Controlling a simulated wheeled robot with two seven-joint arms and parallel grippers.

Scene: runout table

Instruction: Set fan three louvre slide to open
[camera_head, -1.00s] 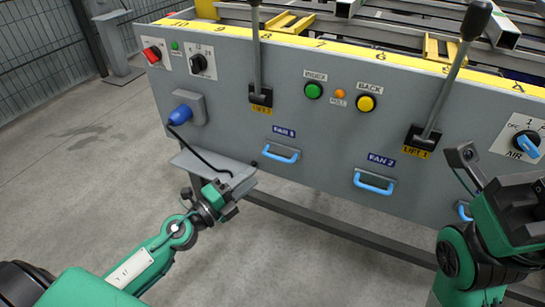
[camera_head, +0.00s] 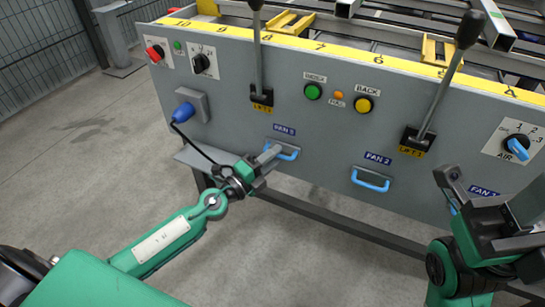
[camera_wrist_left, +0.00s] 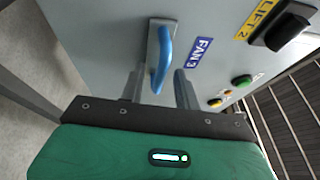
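The fan three louvre slide has a blue handle (camera_head: 290,155) on the grey panel, under the blue FAN 3 label (camera_head: 284,130). In the left wrist view the handle (camera_wrist_left: 164,58) stands out from its grey plate, with the FAN 3 label (camera_wrist_left: 203,58) beside it. My left gripper (camera_head: 268,156) is at this handle and covers part of it in the head view. In the left wrist view its fingers (camera_wrist_left: 159,76) are apart, one on each side of the handle, with gaps visible. My right gripper (camera_head: 480,205) is at the lower right, and its finger opening is unclear.
The FAN 2 handle (camera_head: 370,180) is to the right of fan three. A blue plug (camera_head: 183,112) with a black cable is on the left, above a grey ledge (camera_head: 195,158). Two lift levers (camera_head: 258,55) (camera_head: 448,80) stand up from the panel. Open floor lies below.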

